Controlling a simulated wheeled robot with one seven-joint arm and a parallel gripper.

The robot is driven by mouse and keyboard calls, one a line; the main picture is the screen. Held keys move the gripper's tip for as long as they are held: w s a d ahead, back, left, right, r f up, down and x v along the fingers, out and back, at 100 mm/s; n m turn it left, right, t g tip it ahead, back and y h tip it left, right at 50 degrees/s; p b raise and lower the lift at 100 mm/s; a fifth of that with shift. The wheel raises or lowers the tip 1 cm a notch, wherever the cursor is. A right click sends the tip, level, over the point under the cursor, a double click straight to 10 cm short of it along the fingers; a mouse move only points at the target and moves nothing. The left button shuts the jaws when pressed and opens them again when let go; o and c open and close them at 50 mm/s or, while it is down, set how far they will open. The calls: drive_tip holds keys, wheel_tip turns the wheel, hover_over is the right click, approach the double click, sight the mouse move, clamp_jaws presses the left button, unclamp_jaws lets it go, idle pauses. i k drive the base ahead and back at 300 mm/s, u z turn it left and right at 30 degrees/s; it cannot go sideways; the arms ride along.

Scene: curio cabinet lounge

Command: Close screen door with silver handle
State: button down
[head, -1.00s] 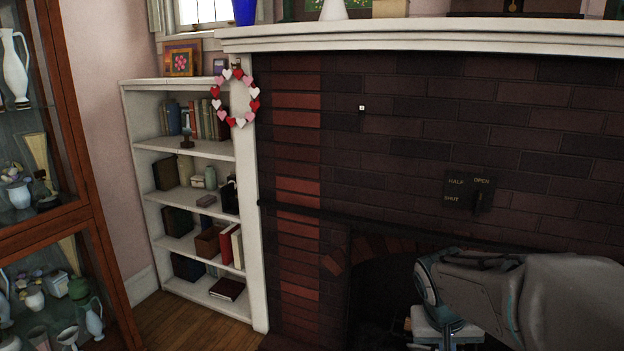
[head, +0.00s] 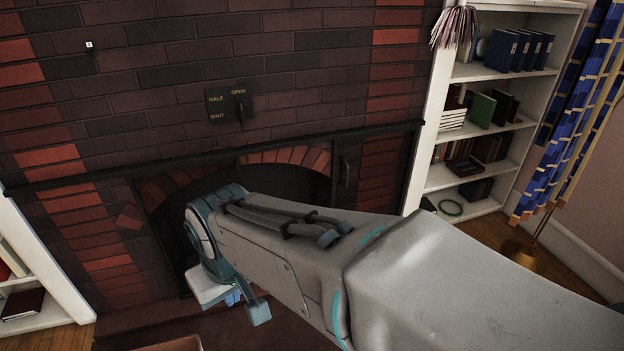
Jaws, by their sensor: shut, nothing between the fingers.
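I cannot make out a screen door with a silver handle in the head view. The brick fireplace (head: 120,100) fills the middle, with a dark arched opening (head: 290,185). A small dark handle-like piece (head: 347,170) is at the right of the arch; I cannot tell that it is silver or part of a door. My arm reaches in from the lower right and covers much of the opening.
A white bookshelf (head: 433,120) stands right of the fireplace, beside a blue and gold hanging cloth (head: 580,110) and a brass base (head: 527,252). Another white shelf (head: 40,290) is at lower left. A HALF/OPEN/SHUT plate (head: 230,104) is on the brick.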

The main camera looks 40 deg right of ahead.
sight(345, 166)
drive_tip(key=z, duration=1.65)
drive_tip(key=i, duration=0.95)
drive_tip(key=u, duration=0.25)
